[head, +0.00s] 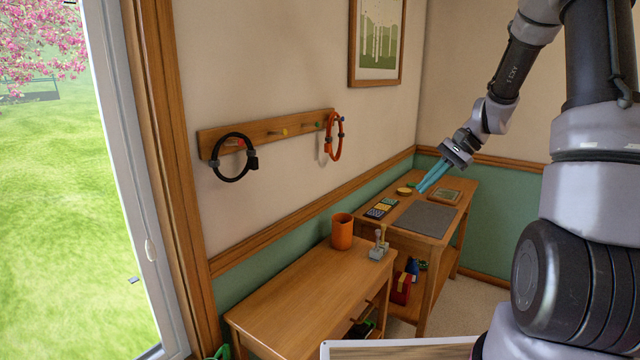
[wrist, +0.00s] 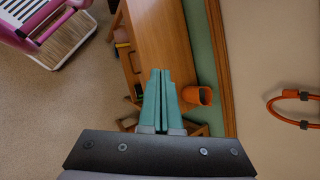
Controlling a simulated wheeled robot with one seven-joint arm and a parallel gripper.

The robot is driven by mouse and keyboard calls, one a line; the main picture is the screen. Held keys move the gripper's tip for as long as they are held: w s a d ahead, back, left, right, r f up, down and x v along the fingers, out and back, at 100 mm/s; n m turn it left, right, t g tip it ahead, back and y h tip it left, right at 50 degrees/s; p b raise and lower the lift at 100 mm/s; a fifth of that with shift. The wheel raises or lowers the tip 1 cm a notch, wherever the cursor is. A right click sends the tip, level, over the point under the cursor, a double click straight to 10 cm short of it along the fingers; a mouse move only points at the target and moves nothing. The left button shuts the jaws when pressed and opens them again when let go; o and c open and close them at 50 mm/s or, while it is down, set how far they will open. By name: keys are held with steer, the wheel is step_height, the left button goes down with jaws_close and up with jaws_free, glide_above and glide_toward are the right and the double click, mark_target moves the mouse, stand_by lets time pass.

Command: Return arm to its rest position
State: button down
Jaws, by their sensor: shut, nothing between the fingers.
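My gripper (head: 432,177) has long teal fingers and shows at the right of centre in the head view, in the air in front of the far table (head: 440,246). In the wrist view my gripper (wrist: 160,78) is shut with its fingers together and nothing between them. It points down towards the wooden furniture, with an orange cup (wrist: 196,95) showing just right of the fingertips. My arm reaches in from the upper right of the head view, bent at the elbow.
A near table (head: 290,295) bears an orange cup (head: 342,232) and a small metal device (head: 379,245). The far table holds a grey mat (head: 426,218) and small items. A black ring (head: 232,157) and an orange ring (head: 334,137) hang on the wall rack. A pink piano-like object (wrist: 50,30) shows in the wrist view.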

steer(key=s+a+r+n+t+h, duration=0.2)
steer(key=s+r+n+t+h, duration=0.3)
steer(key=s+r, duration=1.4)
steer(key=shift+s+a+r+n+t+h, duration=0.35)
steer(key=shift+s+t, duration=0.65)
steer(key=shift+s, duration=0.35)
steer(key=shift+d, duration=0.1)
